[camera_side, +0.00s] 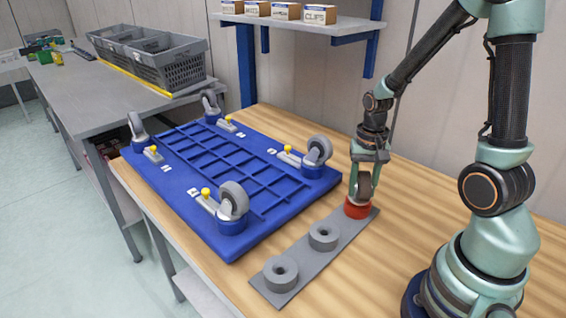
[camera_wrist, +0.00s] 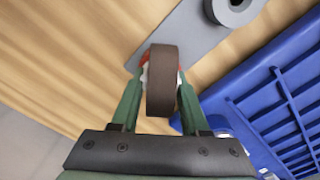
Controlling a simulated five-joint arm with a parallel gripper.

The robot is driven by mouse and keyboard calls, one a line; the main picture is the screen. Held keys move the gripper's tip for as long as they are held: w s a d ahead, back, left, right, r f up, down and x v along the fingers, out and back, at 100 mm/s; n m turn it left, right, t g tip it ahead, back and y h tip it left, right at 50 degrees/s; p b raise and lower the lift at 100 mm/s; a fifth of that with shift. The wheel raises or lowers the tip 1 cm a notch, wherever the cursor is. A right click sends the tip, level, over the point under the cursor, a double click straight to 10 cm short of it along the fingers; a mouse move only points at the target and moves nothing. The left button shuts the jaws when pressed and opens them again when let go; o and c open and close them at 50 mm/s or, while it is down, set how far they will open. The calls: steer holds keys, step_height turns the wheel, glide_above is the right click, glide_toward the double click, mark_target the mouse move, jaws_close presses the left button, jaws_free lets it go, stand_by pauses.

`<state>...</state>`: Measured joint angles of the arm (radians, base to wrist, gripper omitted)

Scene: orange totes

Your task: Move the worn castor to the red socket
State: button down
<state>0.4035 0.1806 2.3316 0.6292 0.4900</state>
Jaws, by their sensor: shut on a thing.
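A castor with a dark, brownish wheel (camera_side: 364,185) is between the fingers of my gripper (camera_side: 367,168). It also shows in the wrist view (camera_wrist: 162,80), with my green gripper fingers (camera_wrist: 157,100) shut on it from both sides. The castor is upright at the red socket (camera_side: 357,209), at the far end of the grey socket plate (camera_side: 290,264). In the wrist view only a sliver of red shows behind the wheel. I cannot tell whether the castor is fully seated, because its stem is hidden.
A blue dolly (camera_side: 180,209) lies left of the plate, with grey-wheeled castors (camera_side: 233,200) at its corners and yellow-knobbed levers beside them. Two grey sockets (camera_side: 281,272) on the plate are empty. Bare wooden table (camera_side: 420,205) lies right of the plate.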

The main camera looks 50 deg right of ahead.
steer(key=shift+f, duration=0.25)
stand_by(0.4)
steer(key=shift+c, duration=1.6)
jaws_free()
step_height(320, 180, up, 12)
steer(key=shift+r, duration=0.1)
steer(key=shift+w+a+r, duration=0.1)
steer(key=shift+a+r, duration=0.1)
steer(key=shift+a, duration=0.15)
steer(key=a+r+n+t, duration=0.5)
steer(key=a+r+n, duration=0.1)
steer(key=a+n, duration=0.4)
steer(key=shift+a+t, duration=0.3)
steer(key=shift+a, duration=0.4)
